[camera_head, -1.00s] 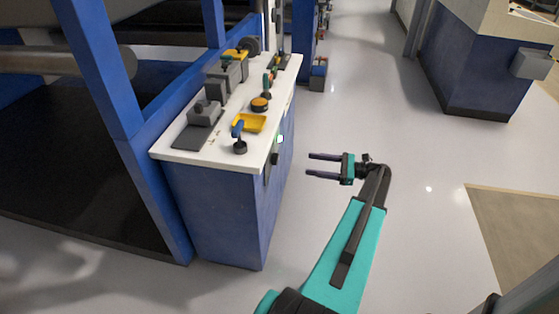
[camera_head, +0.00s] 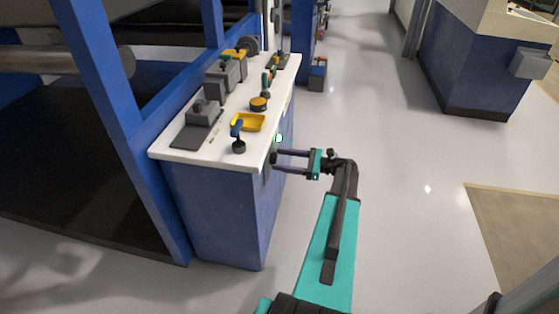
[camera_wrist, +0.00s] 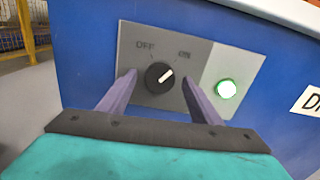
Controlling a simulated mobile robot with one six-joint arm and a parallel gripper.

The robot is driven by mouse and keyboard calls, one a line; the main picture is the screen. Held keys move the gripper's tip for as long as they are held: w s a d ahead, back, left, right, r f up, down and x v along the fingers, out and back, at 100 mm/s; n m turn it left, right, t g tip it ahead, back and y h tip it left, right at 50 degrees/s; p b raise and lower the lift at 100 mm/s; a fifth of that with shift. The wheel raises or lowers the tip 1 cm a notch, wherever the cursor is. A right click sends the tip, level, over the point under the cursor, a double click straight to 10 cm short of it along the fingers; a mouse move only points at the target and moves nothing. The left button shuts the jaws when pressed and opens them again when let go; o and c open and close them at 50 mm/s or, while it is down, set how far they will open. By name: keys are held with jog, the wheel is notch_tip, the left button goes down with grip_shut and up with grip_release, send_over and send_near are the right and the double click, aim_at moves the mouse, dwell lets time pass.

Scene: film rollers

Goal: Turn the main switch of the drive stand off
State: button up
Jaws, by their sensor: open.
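The main switch (camera_wrist: 159,77) is a round black rotary knob on a grey plate (camera_wrist: 189,62) on the blue side of the drive stand (camera_head: 212,205). In the wrist view its white mark points up and right, towards "ON"; "OFF" is printed at upper left. A round lamp (camera_wrist: 227,89) right of it glows green. My gripper (camera_head: 276,162) is open, its fingers pointing at the stand's side. In the wrist view the fingertips (camera_wrist: 159,78) stand left and right of the knob, apart from it. I cannot tell the exact remaining gap in depth.
The floor (camera_head: 400,190) to the right is clear.

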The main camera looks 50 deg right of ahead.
jog(key=shift+w+a, duration=0.35)
jog(key=shift+w, duration=0.2)
jog(key=c, duration=1)
jog(key=shift+c, duration=0.2)
jog(key=shift+n, duration=0.4)
jog(key=shift+f+n+b, duration=0.1)
jog(key=shift+n+b, duration=3.5)
jog(key=shift+n, duration=3.1)
